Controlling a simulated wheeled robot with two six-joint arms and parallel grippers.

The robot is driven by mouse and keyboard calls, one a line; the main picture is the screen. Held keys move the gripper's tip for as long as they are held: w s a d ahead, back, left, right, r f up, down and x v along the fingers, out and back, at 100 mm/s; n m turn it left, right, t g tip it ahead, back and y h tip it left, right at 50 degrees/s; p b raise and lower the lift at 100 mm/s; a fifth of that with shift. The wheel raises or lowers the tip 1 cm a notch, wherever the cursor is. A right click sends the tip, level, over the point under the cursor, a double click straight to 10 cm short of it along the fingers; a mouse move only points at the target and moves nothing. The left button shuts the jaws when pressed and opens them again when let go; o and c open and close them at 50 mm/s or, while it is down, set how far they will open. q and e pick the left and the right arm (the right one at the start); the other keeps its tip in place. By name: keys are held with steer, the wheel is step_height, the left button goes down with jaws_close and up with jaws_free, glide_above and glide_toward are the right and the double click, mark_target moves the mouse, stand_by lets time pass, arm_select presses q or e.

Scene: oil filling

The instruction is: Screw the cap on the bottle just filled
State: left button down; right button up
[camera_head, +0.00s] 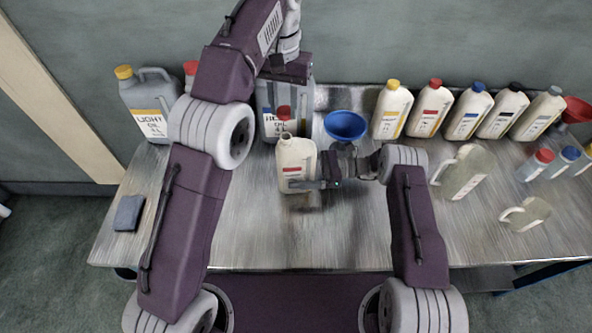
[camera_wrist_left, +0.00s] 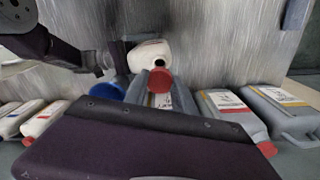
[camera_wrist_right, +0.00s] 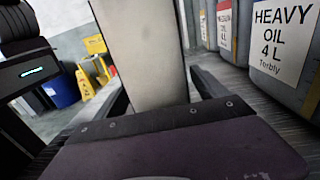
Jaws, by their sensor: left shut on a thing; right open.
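The cream bottle (camera_head: 297,160) with a red label stands upright and uncapped on the metal table. My left gripper (camera_wrist_left: 160,88) points down above it, shut on the red cap (camera_head: 284,112); the cap also shows between its fingers in the left wrist view (camera_wrist_left: 160,78). In the head view a small gap shows between the cap and the bottle's open mouth. My right gripper (camera_head: 308,183) is open around the bottle's body from the right. In the right wrist view the bottle (camera_wrist_right: 145,50) stands between its two fingers; contact cannot be told.
A blue funnel (camera_head: 345,127) is right of the bottle. Grey oil jugs (camera_head: 150,104) stand at the back left. Several capped bottles (camera_head: 430,110) line the back right. Clear measuring jugs (camera_head: 463,172) stand at right. A dark cloth (camera_head: 128,213) lies at left. The table's front middle is clear.

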arm_select(q)
steer(key=shift+s, duration=0.1)
arm_select(e)
steer(key=shift+s+a, duration=0.1)
steer(key=shift+a, duration=0.1)
jaws_close()
arm_select(q)
steer(key=shift+f, duration=2.45)
steer(key=shift+f, duration=0.9)
steer(key=shift+f, duration=0.55)
